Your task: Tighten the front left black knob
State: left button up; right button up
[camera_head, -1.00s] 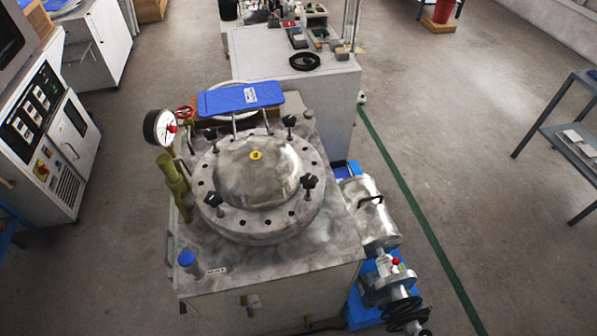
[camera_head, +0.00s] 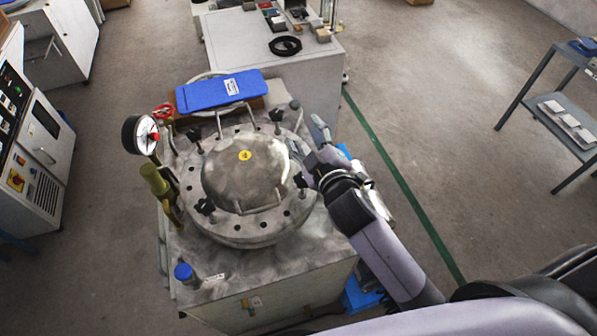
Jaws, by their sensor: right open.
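The front left black knob (camera_head: 205,206) sits on the flange at the near left of the round metal lid (camera_head: 245,172). The front right black knob (camera_head: 301,181) is partly beside my gripper's wrist. The back right knob (camera_head: 276,115) and back left knob (camera_head: 194,134) stand at the far side of the flange. My right gripper (camera_head: 307,136) is open and empty over the right edge of the lid, with its fingers pointing away to the far left. It is well to the right of the front left knob. My left gripper is not in view.
A pressure gauge (camera_head: 141,135) and a brass-coloured valve (camera_head: 155,180) stand left of the lid. A blue pad (camera_head: 221,91) lies behind it. A blue cap (camera_head: 184,272) is at the near left corner. A white cabinet (camera_head: 270,62) stands behind.

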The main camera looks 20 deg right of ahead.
jog(key=a+r+n+t+y, duration=0.2)
jog(key=a+r+n+y, duration=1.1)
jog(key=r+n, duration=0.4)
jog(key=s+a+r+n+g+y, duration=0.2)
jog(key=s+a+n+g+y, duration=0.2)
jog(key=a+n+g+y, duration=0.55)
jog(key=n+g+h, duration=0.9)
jog(key=n+h, duration=0.9)
jog(key=h, duration=0.5)
send_over(303, 187)
jog(key=w, duration=0.2)
notch_tip(303, 187, down, 14)
jog(key=f+p, duration=0.1)
jog(key=f, duration=0.4)
jog(key=f+p, duration=0.1)
jog(key=f, duration=0.5)
jog(key=f+p, duration=0.1)
jog(key=f, duration=0.5)
jog(key=shift+d+f+p, duration=0.1)
jog(key=shift+d+p, duration=0.2)
jog(key=shift+c, duration=0.5)
